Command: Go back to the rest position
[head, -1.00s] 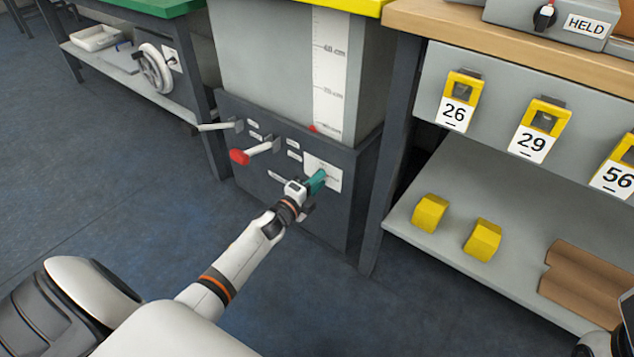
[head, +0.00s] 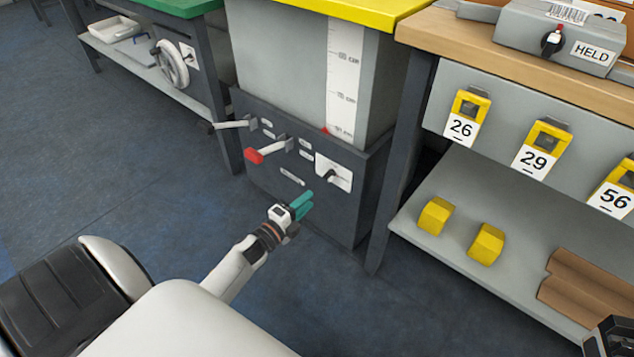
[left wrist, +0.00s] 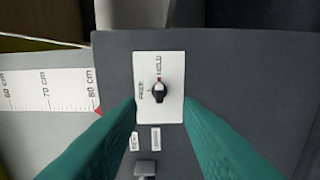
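My left gripper (head: 303,205) is in front of the dark grey base of the lift table, low and just left of a white switch plate (head: 334,172) with a black knob (head: 333,177). Its two teal fingers are apart with nothing between them. In the left wrist view, the fingers (left wrist: 160,105) frame the plate (left wrist: 172,112) and its black knob (left wrist: 160,91), with a gap to the panel. The knob points to a red mark by small lettering. At the bottom right of the head view, a black part of my right arm (head: 612,336) shows; its fingers cannot be made out.
A red-tipped lever (head: 265,151) and a dark-tipped lever (head: 230,125) stick out left of the plate. At the right is a bench with numbered yellow holders (head: 467,117), and yellow blocks (head: 434,216) on its lower shelf (head: 455,185). The blue floor (head: 120,180) at left is clear.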

